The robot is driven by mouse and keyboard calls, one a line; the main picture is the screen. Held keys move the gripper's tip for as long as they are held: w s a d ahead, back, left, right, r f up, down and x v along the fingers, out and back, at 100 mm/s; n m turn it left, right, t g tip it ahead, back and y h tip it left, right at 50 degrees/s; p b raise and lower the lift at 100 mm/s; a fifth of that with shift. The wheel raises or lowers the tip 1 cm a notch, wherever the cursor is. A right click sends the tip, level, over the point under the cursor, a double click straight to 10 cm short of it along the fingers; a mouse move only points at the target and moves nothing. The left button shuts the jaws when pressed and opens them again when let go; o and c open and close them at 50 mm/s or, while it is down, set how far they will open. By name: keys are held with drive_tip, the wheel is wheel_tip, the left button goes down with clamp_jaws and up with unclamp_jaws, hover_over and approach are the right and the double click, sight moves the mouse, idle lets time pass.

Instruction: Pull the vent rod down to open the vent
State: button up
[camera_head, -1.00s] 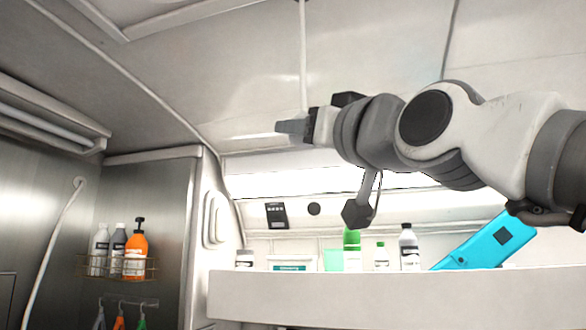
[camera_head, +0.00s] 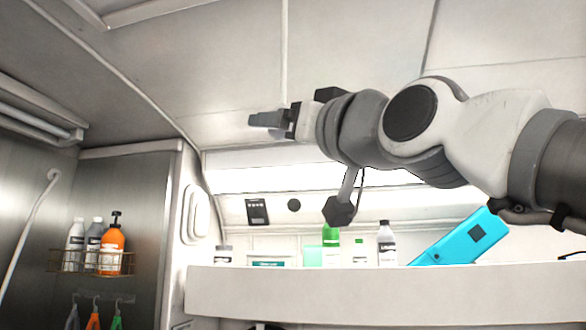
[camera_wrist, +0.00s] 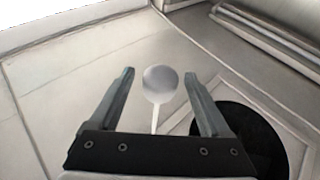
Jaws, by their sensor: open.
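In the wrist view a pale round knob (camera_wrist: 161,84) on a thin white stem shows between my two fingers; it looks like the end of the vent rod. It appears a little past the fingertips, and no finger touches it in the picture. I cannot tell its exact distance. My gripper (camera_wrist: 162,85) is open and empty. In the head view my gripper (camera_head: 250,124) points left, below the ceiling. A dark round opening in a square frame (camera_wrist: 255,130), possibly the vent, is partly hidden behind the right finger.
A shelf (camera_head: 380,292) with bottles and a tilted cyan case (camera_head: 462,240) lies below my arm. An orange bottle (camera_head: 112,250) stands in a wire rack at left. A white hooked hose or rod (camera_head: 35,220) is on the left wall. Space left of my gripper looks clear.

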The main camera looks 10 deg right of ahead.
drive_tip(key=b+v, duration=0.4)
drive_tip(key=v, duration=1.2)
drive_tip(key=shift+s+d+f+b, duration=0.15)
drive_tip(key=shift+s+f+b, duration=0.05)
drive_tip(key=shift+s+b, duration=0.1)
drive_tip(key=shift+w, duration=0.15)
drive_tip(key=w+a+f+m+g+h, duration=0.1)
drive_tip(key=w+f+g+h, duration=0.3)
drive_tip(key=f, duration=0.9)
drive_tip(key=w+a+f+m+g+h, duration=0.15)
drive_tip(key=w+f, duration=0.35)
drive_tip(key=f, duration=0.9)
drive_tip(key=s+d+f+g+h, duration=0.1)
drive_tip(key=s+d+f+g, duration=0.1)
drive_tip(key=f, duration=0.7)
drive_tip(key=s+d+f+m+g+h, duration=0.1)
drive_tip(key=f+g, duration=0.3)
drive_tip(key=f, duration=0.5)
drive_tip(key=s+d+f+m+g+h, duration=0.1)
drive_tip(key=s+d+f+g+h, duration=0.1)
drive_tip(key=f, duration=0.7)
drive_tip(key=shift+s+d+f+g, duration=0.4)
drive_tip(key=shift+s+d+g, duration=0.2)
drive_tip(key=shift+g, duration=0.05)
drive_tip(key=shift+m, duration=0.25)
